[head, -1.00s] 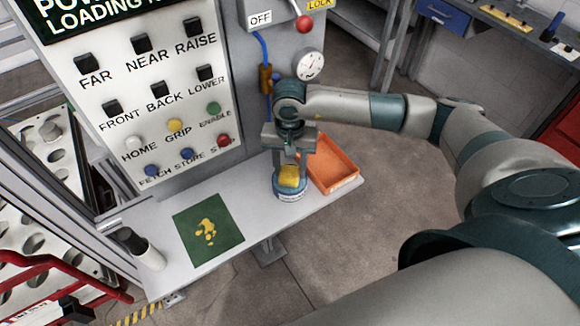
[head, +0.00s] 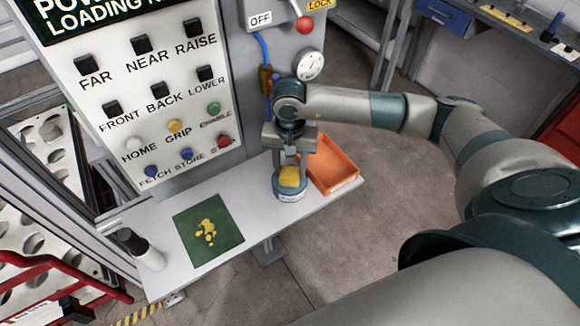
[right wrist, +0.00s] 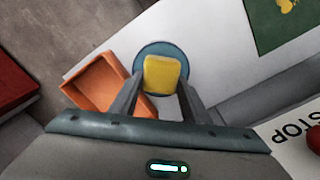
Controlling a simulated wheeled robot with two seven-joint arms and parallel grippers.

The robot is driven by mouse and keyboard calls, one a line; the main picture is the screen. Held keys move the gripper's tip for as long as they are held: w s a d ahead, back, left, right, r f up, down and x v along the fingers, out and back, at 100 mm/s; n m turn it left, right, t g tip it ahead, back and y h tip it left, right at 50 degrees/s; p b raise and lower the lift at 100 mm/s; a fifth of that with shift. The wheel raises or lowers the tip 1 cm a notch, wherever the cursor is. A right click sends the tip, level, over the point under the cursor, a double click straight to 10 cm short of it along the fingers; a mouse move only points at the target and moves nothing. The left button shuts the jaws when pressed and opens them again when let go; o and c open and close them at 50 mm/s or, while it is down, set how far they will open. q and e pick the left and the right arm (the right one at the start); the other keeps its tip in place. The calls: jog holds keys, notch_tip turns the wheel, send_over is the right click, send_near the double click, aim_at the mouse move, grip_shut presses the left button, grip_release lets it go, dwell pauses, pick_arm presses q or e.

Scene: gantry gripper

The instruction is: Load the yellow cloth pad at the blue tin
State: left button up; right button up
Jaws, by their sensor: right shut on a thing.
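The yellow cloth pad (head: 291,176) is between the fingers of my right gripper (head: 291,166), directly over the blue tin (head: 291,193). The tin stands on the white shelf under the control panel. In the right wrist view the pad (right wrist: 162,74) lies inside the outline of the blue tin (right wrist: 142,56), with a finger on each side of it. My right gripper (right wrist: 160,88) is shut on the pad. I cannot tell whether the pad touches the tin's inside. My left gripper is not in view.
An orange tray (head: 338,168) sits close to the right of the tin. A green mat (head: 196,246) with yellow splotches lies to the left on the white shelf (head: 250,205). A white bottle with a black top (head: 150,255) stands at the shelf's left end. The panel with buttons (head: 170,150) rises behind.

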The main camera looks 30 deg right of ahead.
jog(key=shift+r+p, duration=0.8)
jog(key=shift+r, duration=2.5)
jog(key=shift+a+n+b, duration=0.3)
jog(key=shift+a+b, duration=0.1)
jog(key=shift+b, duration=0.1)
jog(key=s+a+r+n+b, duration=0.2)
jog(key=s+a+n+b, duration=0.3)
jog(key=a+n+b, duration=0.1)
jog(key=shift+s+r+n+b, duration=0.25)
jog(key=shift+n+b, duration=0.35)
jog(key=shift+b, duration=0.15)
send_over(288, 170)
jog(key=shift+s+a+f, duration=0.15)
jog(key=shift+a+f, duration=0.1)
jog(key=shift+f, duration=0.35)
jog(key=shift+s+a+f, duration=0.15)
jog(key=shift+a+f, duration=0.05)
jog(key=shift+f, duration=0.35)
jog(key=shift+w+d+f, duration=0.1)
jog(key=shift+w+d, duration=0.15)
jog(key=shift+d, duration=0.25)
